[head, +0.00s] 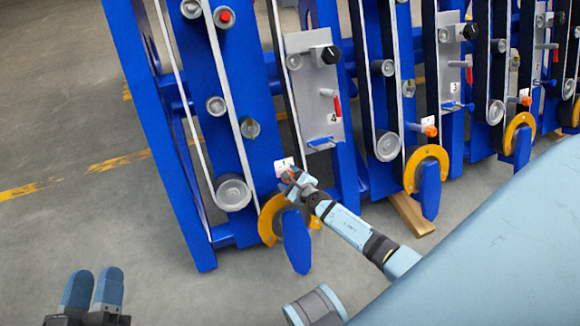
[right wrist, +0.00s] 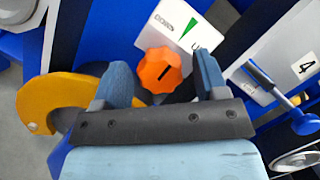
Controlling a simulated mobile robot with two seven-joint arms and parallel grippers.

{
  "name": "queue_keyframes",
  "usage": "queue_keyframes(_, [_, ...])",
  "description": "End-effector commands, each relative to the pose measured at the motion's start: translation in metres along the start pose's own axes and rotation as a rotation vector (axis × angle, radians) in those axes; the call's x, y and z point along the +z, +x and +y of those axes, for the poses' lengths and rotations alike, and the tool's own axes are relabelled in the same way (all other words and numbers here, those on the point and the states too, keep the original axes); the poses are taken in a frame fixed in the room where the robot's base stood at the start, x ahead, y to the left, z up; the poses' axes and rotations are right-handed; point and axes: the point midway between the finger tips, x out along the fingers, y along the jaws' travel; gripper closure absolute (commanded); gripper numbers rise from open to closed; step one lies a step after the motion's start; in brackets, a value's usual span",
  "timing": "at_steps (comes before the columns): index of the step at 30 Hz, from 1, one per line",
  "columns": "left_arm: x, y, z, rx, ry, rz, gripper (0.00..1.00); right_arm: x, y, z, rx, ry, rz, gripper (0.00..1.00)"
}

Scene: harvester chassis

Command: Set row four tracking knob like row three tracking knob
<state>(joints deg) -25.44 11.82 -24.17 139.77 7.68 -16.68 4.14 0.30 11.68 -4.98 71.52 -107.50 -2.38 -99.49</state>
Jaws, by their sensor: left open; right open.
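The row four orange knob (right wrist: 159,70) is low beside the plate numbered 4 (head: 318,92). It has a short dark slanted mark and sits by a white plate (right wrist: 172,27) with a green wedge and the word DOWN. My right gripper (right wrist: 162,66) is open, one finger each side of this knob; contact cannot be told. In the head view that gripper (head: 289,180) hides most of the knob. The row three orange knob (head: 430,131) is to the right, its setting too small to read. My left gripper (head: 94,278) is open and empty at the bottom left.
Blue rows with belts and rollers stand side by side. A yellow ring guard (head: 270,222) with a blue paddle is just below the right gripper. A black knob (head: 330,55) and red-tipped lever (head: 337,105) are on the row four plate. The floor at left is clear.

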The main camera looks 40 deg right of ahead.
Motion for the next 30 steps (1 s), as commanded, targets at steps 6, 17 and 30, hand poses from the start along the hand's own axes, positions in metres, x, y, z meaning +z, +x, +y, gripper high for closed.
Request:
queue_keyframes(6, [0.000, 0.000, 0.000, 0.000, 0.000, 0.000, 0.57, 0.000, 0.000, 0.000, 0.000, 0.000, 0.000, 0.70])
queue_keyframes(17, [0.001, 0.000, 0.000, 0.000, -0.001, -0.002, 0.57, -0.001, 0.000, 0.000, -0.008, 0.029, 0.000, 0.83])
queue_keyframes(30, [0.017, -0.001, -0.002, 0.003, -0.006, -0.049, 0.57, -0.002, 0.000, 0.002, -0.092, 0.305, 0.001, 0.83])
